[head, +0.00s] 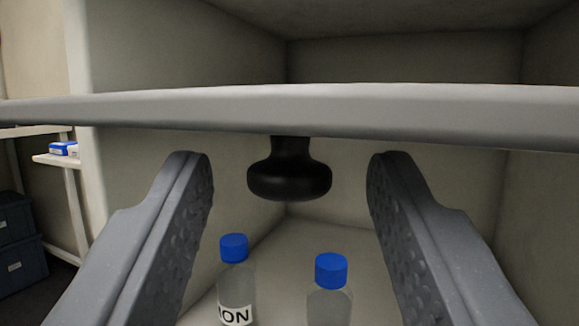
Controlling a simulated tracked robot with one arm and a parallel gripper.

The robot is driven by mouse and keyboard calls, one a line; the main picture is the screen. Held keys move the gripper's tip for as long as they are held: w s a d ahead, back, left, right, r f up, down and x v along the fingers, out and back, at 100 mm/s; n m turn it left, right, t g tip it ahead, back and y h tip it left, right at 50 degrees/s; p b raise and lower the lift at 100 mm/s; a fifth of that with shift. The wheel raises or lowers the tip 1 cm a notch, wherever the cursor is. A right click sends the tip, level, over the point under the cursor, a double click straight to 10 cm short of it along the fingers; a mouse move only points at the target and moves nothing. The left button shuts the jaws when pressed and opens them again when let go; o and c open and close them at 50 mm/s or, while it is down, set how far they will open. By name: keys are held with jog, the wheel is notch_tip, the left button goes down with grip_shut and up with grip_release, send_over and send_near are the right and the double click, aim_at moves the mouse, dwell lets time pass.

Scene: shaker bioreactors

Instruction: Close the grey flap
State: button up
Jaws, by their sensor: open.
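The grey flap (400,107) shows edge-on as a long, nearly level bar across the head view, in front of a pale box-like compartment. A black knob (289,172) hangs from its underside near the middle. My gripper (288,180) is open, with one grey finger on each side of the knob. Clear gaps show between the knob and both fingers. How far the fingertips are from the knob in depth is hard to tell. The compartment is open to view above and below the flap.
Two clear bottles with blue caps, a left bottle (235,280) with a label and a right bottle (329,290), stand inside the compartment, below the knob. A shelf (60,160) with a blue-and-white box and dark bins (20,245) are at the far left.

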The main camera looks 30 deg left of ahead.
grip_shut()
jog(key=shift+r, duration=0.1)
